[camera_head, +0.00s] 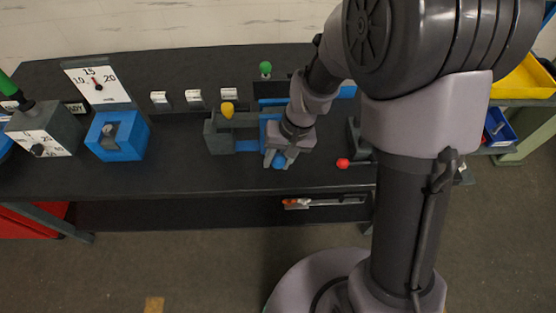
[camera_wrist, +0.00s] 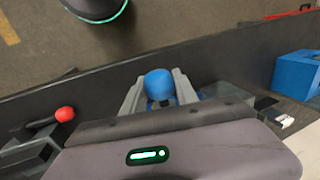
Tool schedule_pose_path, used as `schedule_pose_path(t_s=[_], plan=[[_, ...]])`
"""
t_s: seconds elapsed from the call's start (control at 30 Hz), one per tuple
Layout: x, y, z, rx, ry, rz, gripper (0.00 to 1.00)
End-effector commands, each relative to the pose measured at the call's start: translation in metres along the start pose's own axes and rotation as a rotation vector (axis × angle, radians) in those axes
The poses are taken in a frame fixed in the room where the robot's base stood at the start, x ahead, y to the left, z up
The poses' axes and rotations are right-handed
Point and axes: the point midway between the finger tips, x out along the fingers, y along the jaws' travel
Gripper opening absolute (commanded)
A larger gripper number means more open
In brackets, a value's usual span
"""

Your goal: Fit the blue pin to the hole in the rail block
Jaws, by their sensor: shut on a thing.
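My gripper (camera_head: 278,158) is low over the front part of the dark bench, beside the blue rail parts. It is shut on the blue pin (camera_head: 279,161), whose round blue head shows between the fingers. In the wrist view the blue pin (camera_wrist: 160,84) sits between the two grey fingertips of my gripper (camera_wrist: 160,95). I cannot tell which block is the rail block. Its hole is not visible, and the pin's lower end is hidden.
A red-knobbed lever (camera_head: 343,163) is close to the right of my gripper. A blue box (camera_head: 117,137) and a white dial (camera_head: 97,83) stand at the left. A green knob (camera_head: 265,68) stands behind. The bench front edge is close; bare bench lies between the blue box and grey block.

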Motion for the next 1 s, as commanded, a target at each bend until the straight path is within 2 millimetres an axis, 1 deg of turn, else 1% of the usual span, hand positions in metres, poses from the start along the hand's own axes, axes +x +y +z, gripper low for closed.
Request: schedule_pose_path(t_s=[1.0], plan=[[-0.001, 0.0, -0.026, 0.0, 0.0, 0.0, 0.0]])
